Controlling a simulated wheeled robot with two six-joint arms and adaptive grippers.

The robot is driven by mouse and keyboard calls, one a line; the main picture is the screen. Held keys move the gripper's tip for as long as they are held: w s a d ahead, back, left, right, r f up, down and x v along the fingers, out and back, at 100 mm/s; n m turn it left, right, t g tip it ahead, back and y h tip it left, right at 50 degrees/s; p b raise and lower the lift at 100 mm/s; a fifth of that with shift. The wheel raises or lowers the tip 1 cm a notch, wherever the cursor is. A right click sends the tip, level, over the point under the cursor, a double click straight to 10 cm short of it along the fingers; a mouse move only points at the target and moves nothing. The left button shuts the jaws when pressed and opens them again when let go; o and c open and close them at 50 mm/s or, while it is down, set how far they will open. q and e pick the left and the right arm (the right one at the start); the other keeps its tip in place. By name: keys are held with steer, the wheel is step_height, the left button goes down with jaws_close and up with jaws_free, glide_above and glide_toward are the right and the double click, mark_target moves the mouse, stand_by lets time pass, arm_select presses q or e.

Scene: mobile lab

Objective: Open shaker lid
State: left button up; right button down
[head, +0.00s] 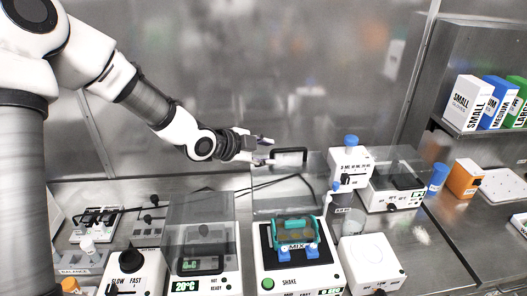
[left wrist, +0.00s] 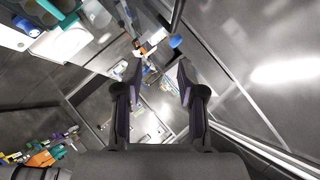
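The shaker (head: 297,262), a white box marked SHAKE with a green button, stands at the lower middle of the head view. Its clear lid (head: 285,188) looks swung up, with a black handle (head: 291,150) at its top edge. A teal rack (head: 292,231) sits on the uncovered platform. My left gripper (head: 266,150) is just left of the handle in the picture; I cannot tell whether it touches it. The left wrist view shows its fingers (left wrist: 160,70) apart, with nothing clearly held. My right gripper is not in view.
A 20°C device with a clear cover (head: 200,222) stands left of the shaker. A blue-topped white device (head: 348,168) and a white round-plate device (head: 372,262) stand at right. Shelf boxes (head: 468,103) are far right. A metal wall is behind my arm.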

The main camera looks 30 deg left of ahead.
arm_select(q)
steer(key=shift+s+a+r, duration=0.1)
steer(key=shift+s+r, duration=0.1)
steer(key=shift+s, duration=0.1)
steer(key=shift+c, duration=0.2)
